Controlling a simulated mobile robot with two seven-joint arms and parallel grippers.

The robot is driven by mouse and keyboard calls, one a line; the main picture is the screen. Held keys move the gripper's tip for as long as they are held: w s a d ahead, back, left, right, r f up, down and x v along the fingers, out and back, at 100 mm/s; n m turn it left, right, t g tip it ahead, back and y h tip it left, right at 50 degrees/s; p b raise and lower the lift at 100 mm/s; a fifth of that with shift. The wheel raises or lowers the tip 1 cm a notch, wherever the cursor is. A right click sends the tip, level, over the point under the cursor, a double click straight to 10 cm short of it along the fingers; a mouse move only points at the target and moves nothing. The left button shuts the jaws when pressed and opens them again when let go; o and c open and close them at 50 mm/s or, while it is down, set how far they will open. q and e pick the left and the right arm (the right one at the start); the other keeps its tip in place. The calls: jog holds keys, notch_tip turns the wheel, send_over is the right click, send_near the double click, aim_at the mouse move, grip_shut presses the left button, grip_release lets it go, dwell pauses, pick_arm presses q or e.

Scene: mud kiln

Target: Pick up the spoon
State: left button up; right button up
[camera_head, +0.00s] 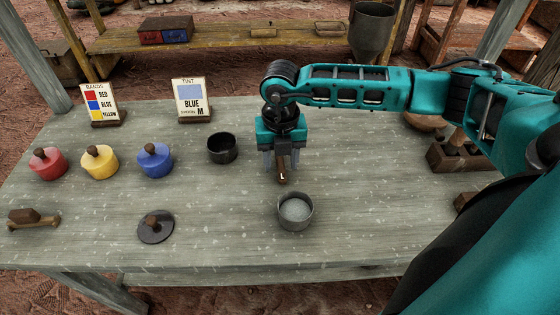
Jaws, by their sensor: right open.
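A small brown piece (283,174), which looks like the spoon or its handle, shows just under my right gripper, with a bright spot at its lower end. Most of it is hidden by the gripper, so I cannot tell its full shape. My right gripper (281,162) points down over the table with its fingers apart, one on each side of the brown piece. I cannot tell whether they touch it. My left gripper is not in view.
A grey cup with pale contents (295,211) stands just in front of the gripper, a dark empty bowl (222,148) to its left. Red (48,164), yellow (99,162) and blue (155,161) lidded pots, a loose dark lid (156,228) and two signs stand farther left.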

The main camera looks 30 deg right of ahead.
jog(key=shift+c, duration=0.3)
grip_shut()
jog(key=shift+r, duration=0.15)
